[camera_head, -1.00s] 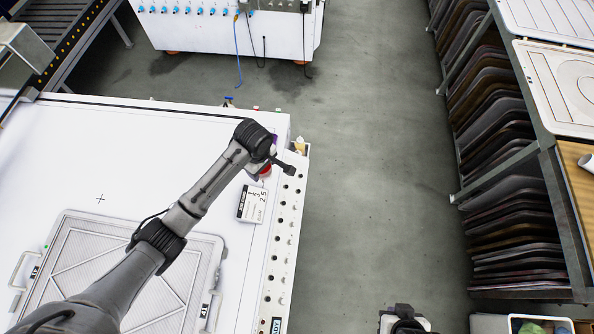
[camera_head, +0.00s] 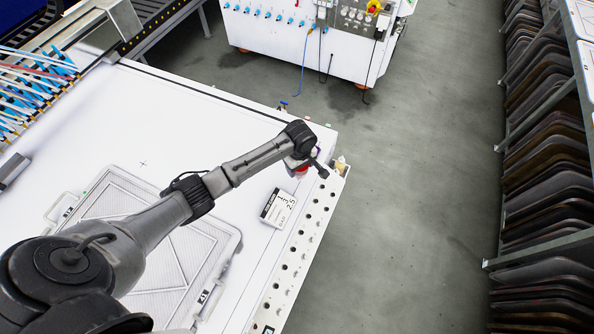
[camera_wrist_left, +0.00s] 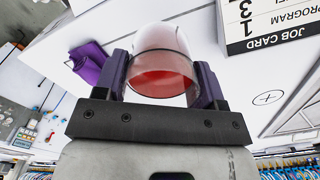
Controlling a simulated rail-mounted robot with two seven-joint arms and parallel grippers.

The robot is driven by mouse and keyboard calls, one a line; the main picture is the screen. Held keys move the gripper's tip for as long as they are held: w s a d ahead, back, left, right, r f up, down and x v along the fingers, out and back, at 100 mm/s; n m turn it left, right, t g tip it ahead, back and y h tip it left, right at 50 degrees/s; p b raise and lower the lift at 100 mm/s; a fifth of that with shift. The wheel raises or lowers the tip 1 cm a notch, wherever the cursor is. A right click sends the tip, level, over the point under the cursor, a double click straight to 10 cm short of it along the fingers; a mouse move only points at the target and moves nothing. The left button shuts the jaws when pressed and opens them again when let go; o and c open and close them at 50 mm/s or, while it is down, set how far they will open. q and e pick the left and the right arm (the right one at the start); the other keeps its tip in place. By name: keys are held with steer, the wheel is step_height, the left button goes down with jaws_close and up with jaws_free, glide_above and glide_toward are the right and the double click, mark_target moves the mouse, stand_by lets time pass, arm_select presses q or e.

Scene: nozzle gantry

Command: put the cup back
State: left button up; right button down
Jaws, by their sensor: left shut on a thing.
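My left gripper (camera_wrist_left: 163,82) has purple fingers shut on the cup (camera_wrist_left: 160,52), which is clear with a red part inside. In the head view my left gripper (camera_head: 309,165) is near the far right corner of the white table (camera_head: 215,125). A bit of red cup (camera_head: 301,170) shows beneath the wrist there; the arm hides most of it. I cannot tell whether the cup touches the table. My right gripper is out of view.
A job card (camera_head: 277,208) lies close to the gripper; it also shows in the left wrist view (camera_wrist_left: 270,25). A purple cloth (camera_wrist_left: 88,64) lies beside the cup. A framed panel (camera_head: 210,265) lies on the table. A tray rack (camera_head: 545,190) stands right, across open floor.

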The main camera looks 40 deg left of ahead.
arm_select(q)
steer(key=shift+a+f, duration=0.35)
steer(key=shift+a, duration=0.25)
steer(key=shift+f, duration=0.15)
step_height(320, 180, down, 4)
steer(key=shift+r, duration=0.2)
steer(key=shift+f, duration=0.15)
steer(key=o, duration=1.1)
